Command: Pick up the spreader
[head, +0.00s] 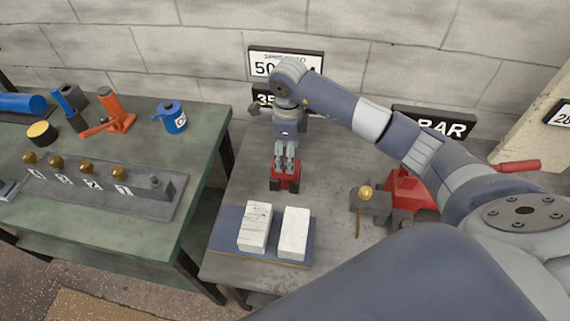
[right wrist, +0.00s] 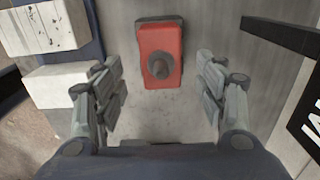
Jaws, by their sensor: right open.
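The spreader appears to be the small red block with dark ends and a dark round knob (head: 287,180). It stands on the grey bench top, below my right gripper. In the right wrist view the red spreader (right wrist: 160,54) lies ahead, centred between the fingers and beyond their tips. My right gripper (head: 286,156) points down over it in the head view, and its fingers hide part of it. In the right wrist view the right gripper (right wrist: 160,90) has its fingers wide apart with nothing between them. My left gripper is not in view.
Two white blocks (head: 294,234) lie on a blue mat (head: 225,232) in front. A red device with a grey block and brass knob (head: 408,190) stands at right. Signs (head: 434,124) stand at the back. A green bench (head: 150,215) at left holds tools.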

